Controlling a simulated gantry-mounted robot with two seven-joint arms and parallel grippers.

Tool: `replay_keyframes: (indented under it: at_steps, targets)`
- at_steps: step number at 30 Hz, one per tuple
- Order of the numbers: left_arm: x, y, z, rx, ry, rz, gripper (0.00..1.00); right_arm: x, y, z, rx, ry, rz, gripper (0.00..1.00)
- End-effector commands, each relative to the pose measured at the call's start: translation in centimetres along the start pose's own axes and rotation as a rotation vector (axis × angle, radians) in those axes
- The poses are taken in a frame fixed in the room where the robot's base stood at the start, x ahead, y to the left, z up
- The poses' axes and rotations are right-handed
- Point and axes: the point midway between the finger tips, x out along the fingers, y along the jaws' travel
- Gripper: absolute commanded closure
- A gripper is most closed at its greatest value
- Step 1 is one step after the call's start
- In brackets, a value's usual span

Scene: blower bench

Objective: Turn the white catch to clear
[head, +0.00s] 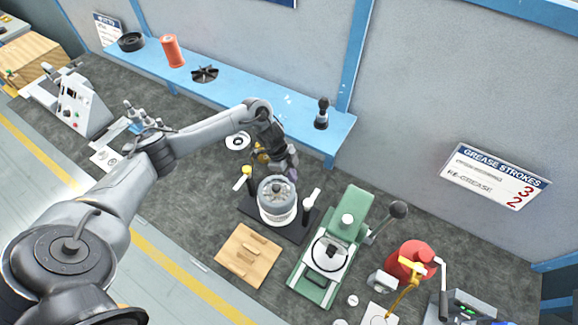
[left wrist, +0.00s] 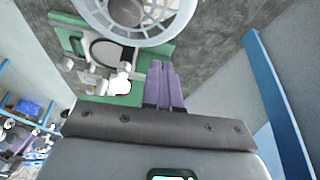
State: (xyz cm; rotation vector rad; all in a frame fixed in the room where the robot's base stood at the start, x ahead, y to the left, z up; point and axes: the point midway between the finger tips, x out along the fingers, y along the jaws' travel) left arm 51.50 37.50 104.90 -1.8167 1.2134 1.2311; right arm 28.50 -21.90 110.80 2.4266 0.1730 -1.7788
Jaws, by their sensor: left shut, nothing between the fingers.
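The white catch (head: 312,197) shows in the head view as a short white lever on the right side of the dark base plate (head: 254,212). The grey round blower (head: 277,196) stands on that plate, and its ringed guard (left wrist: 132,28) fills the top of the left wrist view. My left gripper (head: 290,174) is just behind the blower, left of and apart from the white catch. Its purple fingers (left wrist: 164,82) are shut and empty in the left wrist view. My right gripper is not in view.
A green press (head: 349,222) with a black-knobbed lever stands right of the plate, and a red can (head: 412,259) stands beyond it. A wooden board (head: 247,256) lies in front. A blue shelf (head: 230,86) runs behind, with a black-handled tool (head: 322,113) at its right end.

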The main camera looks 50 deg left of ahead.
Motion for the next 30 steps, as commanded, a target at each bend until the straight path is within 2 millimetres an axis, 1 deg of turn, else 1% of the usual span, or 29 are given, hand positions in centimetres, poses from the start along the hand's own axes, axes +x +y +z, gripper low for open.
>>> replay_keyframes:
  at_steps: [1, 3, 5, 6, 7, 9, 15, 20, 30]
  targets:
    - [1.0, 0.1, -0.1, -0.002, 0.001, 0.003, 1.0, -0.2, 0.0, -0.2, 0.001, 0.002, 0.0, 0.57]
    - [2.3, 0.1, -0.1, -0.003, 0.001, 0.003, 1.0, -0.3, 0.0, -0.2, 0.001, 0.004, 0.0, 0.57]
    - [3.3, 0.1, -0.1, -0.001, 0.001, 0.003, 1.0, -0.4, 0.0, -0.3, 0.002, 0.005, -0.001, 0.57]
    - [3.6, 0.0, -0.4, -0.001, 0.002, 0.001, 1.0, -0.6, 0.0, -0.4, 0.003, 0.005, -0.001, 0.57]
    - [3.6, 0.0, -1.1, 0.001, 0.004, 0.0, 1.0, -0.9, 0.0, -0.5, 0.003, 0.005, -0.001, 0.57]
    - [3.9, 0.0, -1.9, 0.001, 0.002, 0.0, 1.0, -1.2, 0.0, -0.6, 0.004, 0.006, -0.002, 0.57]
    - [4.7, 0.0, -3.4, 0.001, 0.001, 0.001, 1.0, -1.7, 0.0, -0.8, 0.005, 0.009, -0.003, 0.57]
    - [4.9, 0.0, -3.7, 0.0, 0.0, -0.001, 1.0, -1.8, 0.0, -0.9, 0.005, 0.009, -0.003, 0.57]
    - [4.9, 0.0, -3.7, -0.001, 0.0, -0.001, 1.0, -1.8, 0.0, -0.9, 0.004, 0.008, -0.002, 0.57]
